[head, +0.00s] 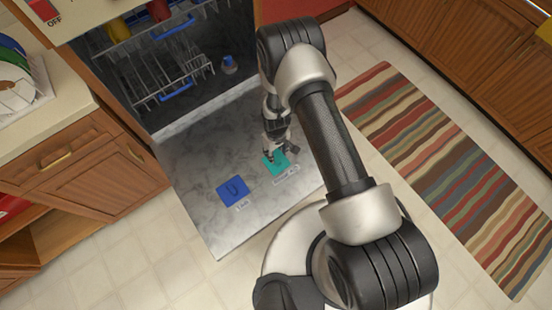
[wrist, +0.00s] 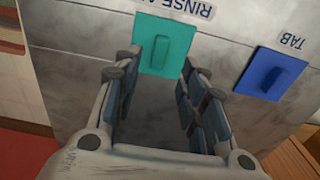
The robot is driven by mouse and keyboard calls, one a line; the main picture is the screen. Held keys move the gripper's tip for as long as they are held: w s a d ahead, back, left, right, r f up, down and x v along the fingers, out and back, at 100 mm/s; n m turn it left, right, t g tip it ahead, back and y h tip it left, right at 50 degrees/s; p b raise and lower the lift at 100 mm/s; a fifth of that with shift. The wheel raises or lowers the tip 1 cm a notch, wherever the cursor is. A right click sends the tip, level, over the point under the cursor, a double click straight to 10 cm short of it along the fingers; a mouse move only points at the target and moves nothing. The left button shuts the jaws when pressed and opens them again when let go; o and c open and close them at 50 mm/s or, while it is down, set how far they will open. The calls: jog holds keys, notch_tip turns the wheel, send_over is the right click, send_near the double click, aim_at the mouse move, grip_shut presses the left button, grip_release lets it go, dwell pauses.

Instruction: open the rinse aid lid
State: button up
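The teal rinse aid lid (wrist: 168,43) is a flat square with a raised handle, set in the dishwasher door's inner face beside its "RINSE A…" label. It looks shut. In the head view the lid (head: 270,167) is partly covered by my gripper (head: 276,151). In the wrist view my gripper (wrist: 160,64) is open, with its two fingertips apart at either side of the lid's near part. Nothing is between the fingers lower down. I cannot tell whether the fingertips touch the lid. The dishwasher door (head: 195,160) is lowered, its inner face upward.
A blue lid (wrist: 271,73) labelled "TAB" lies beside the teal one; it also shows in the head view (head: 233,190). The dishwasher racks (head: 160,75) stand behind the door. Wooden cabinets (head: 95,180) flank it at the left. A striped rug (head: 440,160) covers the floor at right.

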aim_at(276, 160)
notch_tip(276, 160, down, 6)
jog(key=shift+f+b, duration=0.15)
jog(key=shift+b, duration=0.7)
grip_shut()
